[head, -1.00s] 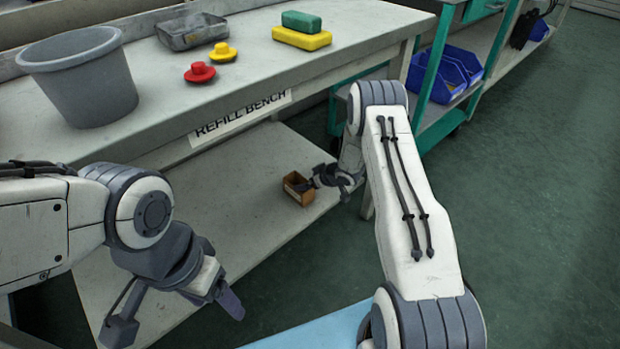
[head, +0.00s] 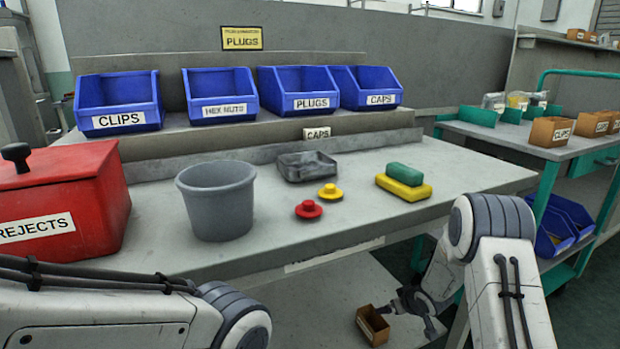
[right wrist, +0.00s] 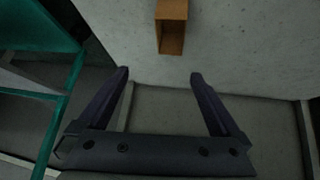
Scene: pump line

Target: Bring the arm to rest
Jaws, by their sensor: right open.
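My right gripper (head: 402,304) is low at the lower shelf of the bench, just right of a small brown open box (head: 374,325). In the right wrist view my right gripper (right wrist: 159,76) has its two fingers spread with nothing between them. The brown box (right wrist: 172,28) lies beyond the fingertips there, apart from them. My left arm comes in at the bottom left of the head view, but its gripper is out of the frame.
The bench (head: 300,236) carries a red rejects box (head: 62,200), a grey bucket (head: 217,203), a grey tray (head: 306,167), red (head: 309,209) and yellow (head: 330,193) caps, and sponges (head: 404,183). Labelled blue bins (head: 221,92) stand behind. A teal-framed cart (head: 548,150) stands right.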

